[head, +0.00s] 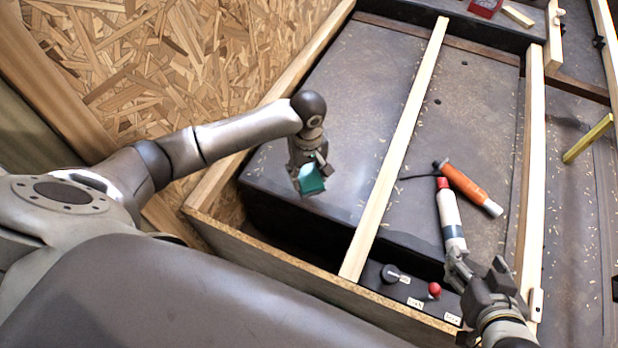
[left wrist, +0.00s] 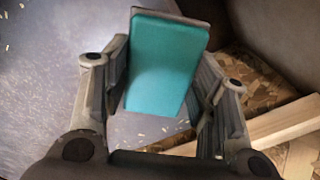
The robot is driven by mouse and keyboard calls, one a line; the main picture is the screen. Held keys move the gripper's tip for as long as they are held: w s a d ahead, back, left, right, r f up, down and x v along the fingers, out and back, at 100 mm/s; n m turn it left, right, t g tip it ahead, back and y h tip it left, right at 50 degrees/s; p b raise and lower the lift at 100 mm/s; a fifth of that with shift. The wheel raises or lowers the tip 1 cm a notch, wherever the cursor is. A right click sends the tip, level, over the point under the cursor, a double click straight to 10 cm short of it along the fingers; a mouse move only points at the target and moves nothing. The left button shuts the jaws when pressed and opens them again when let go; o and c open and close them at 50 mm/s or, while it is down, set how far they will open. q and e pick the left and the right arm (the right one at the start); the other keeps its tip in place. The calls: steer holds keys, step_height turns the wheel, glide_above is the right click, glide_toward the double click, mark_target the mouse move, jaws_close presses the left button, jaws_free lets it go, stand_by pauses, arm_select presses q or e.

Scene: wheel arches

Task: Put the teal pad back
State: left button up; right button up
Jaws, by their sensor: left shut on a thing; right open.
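The teal pad (head: 311,181) is a small flat block. My left gripper (head: 309,172) is shut on it and holds it over the near left part of the dark wheel arch box (head: 345,130). In the left wrist view the teal pad (left wrist: 165,65) sits between the two fingers (left wrist: 165,95), its broad face toward the camera. A dark edge shows behind its top. My right gripper (head: 462,268) is open at the lower right, close to the lower end of a white tube with a red cap (head: 449,212). I cannot tell whether they touch.
An orange tool (head: 468,186) lies beside the tube. Wooden strips (head: 400,140) (head: 532,170) cross the box. A black knob (head: 390,273) and a red ball knob (head: 434,289) stand at its front. A chipboard wall (head: 150,60) rises at left. A yellow bar (head: 588,138) is at right.

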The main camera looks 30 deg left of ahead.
mark_target(309, 170)
arm_select(q)
steer(key=w+f+b, duration=0.1)
steer(key=w+a+f+b, duration=0.1)
steer(key=f, duration=0.1)
steer(key=shift+w+f, duration=0.3)
steer(key=shift+w, duration=0.05)
steer(key=shift+w+a+f, duration=0.15)
steer(key=shift+w+f, duration=0.05)
steer(key=shift+f, duration=0.05)
step_height(309, 170, down, 3)
steer(key=shift+w+a+f+b, duration=0.1)
steer(key=shift+w+f+b, duration=0.1)
steer(key=shift+b, duration=0.7)
arm_select(e)
steer(key=w+a+r+t+y, duration=0.1)
steer(key=w+a+r+t, duration=0.1)
steer(key=r+t, duration=0.3)
steer(key=w+a+r+t+y, duration=0.1)
steer(key=r+t, duration=0.4)
steer(key=r, duration=0.7)
steer(key=shift+w+a+t+y, duration=0.4)
steer(key=shift+w+y, duration=0.3)
steer(key=shift+w, duration=0.4)
steer(key=shift+f, duration=0.1)
arm_select(q)
steer(key=shift+f, duration=0.1)
steer(key=o, duration=0.9)
arm_select(e)
steer(key=shift+w+f, duration=0.1)
steer(key=shift+f, duration=0.1)
